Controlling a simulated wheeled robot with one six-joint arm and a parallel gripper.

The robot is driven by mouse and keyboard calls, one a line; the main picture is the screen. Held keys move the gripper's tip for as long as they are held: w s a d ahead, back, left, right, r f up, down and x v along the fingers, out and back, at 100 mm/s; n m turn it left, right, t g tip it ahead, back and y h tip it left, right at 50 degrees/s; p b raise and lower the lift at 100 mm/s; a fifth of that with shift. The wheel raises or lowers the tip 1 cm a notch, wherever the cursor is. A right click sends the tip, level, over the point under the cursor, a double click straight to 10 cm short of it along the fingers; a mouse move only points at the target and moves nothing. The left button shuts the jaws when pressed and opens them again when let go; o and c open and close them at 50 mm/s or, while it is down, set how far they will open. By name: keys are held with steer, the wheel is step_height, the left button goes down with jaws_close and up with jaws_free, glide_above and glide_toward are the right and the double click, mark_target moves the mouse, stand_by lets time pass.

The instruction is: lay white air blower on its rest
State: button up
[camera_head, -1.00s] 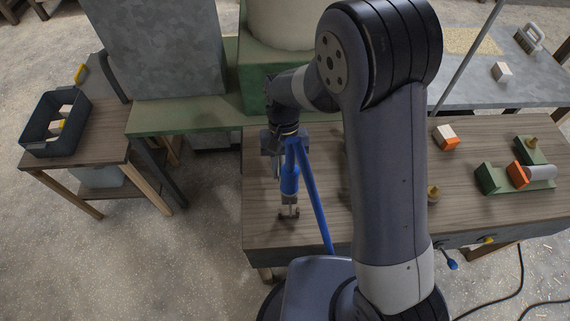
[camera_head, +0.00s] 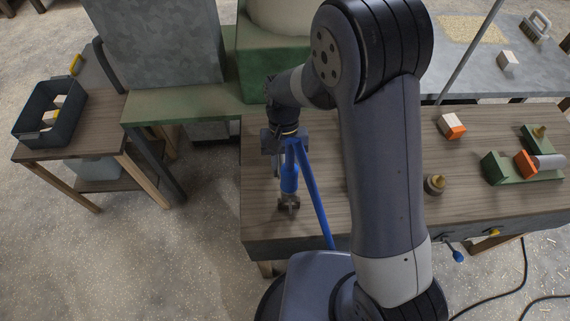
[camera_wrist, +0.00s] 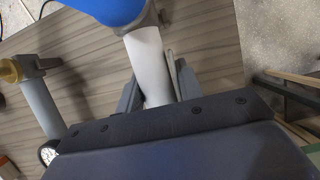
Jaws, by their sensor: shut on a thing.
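My gripper (camera_head: 285,140) hangs over the left part of the wooden bench and points down. In the wrist view its fingers (camera_wrist: 157,88) are shut on the white part of the air blower (camera_wrist: 148,55), which has a blue part beyond it. In the head view the blower's blue body (camera_head: 289,180) is upright below the gripper. A small brown fitting (camera_head: 288,204) shows at the blower's lower end, close to the bench top. I cannot tell whether this fitting is the rest, or whether the blower touches it.
A long blue bar or hose (camera_head: 313,195) slants beside the blower. In the wrist view a grey cylinder with a brass end (camera_wrist: 38,98) and a gauge (camera_wrist: 47,153) are at left. An orange-and-white block (camera_head: 451,126) and a green fixture (camera_head: 500,170) stand at right.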

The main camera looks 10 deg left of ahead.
steer(key=shift+f+b, duration=0.45)
steer(key=shift+f, duration=0.15)
stand_by(0.3)
steer(key=shift+f, duration=0.35)
steer(key=shift+f+b, duration=0.1)
steer(key=shift+b, duration=0.2)
steer(key=shift+f+b, duration=0.45)
steer(key=shift+f, duration=0.2)
steer(key=shift+f+b, duration=0.3)
steer(key=shift+f, duration=0.1)
stand_by(0.6)
steer(key=o, duration=1.2)
